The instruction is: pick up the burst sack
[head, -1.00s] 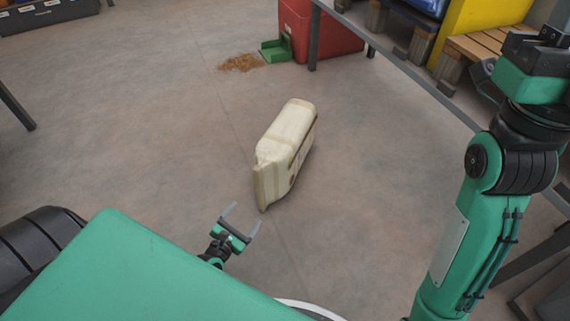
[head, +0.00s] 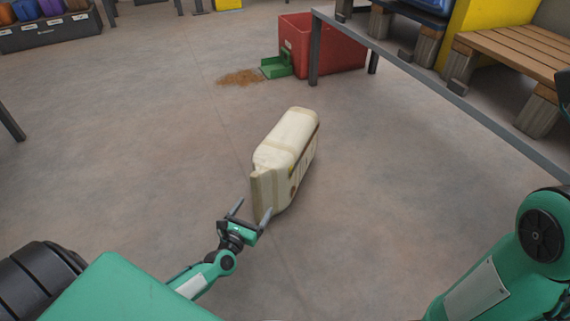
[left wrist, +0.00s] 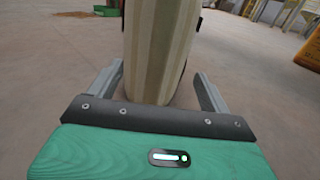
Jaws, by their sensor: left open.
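The burst sack (head: 288,152) is cream-coloured with a brown printed side and lies on the floor in the middle of the head view, its narrow end toward me. My left gripper (head: 251,211) is open at that near end. In the left wrist view the sack (left wrist: 155,50) rises between the two spread fingers of my left gripper (left wrist: 158,90). A gap shows at the left finger, and whether the right finger touches is not clear. My right arm shows at the lower right of the head view, but its gripper is out of the picture.
Brown spilled grain (head: 241,77) lies on the floor beside a green dustpan (head: 277,66) and a red bin (head: 335,55). The floor around the sack is clear.

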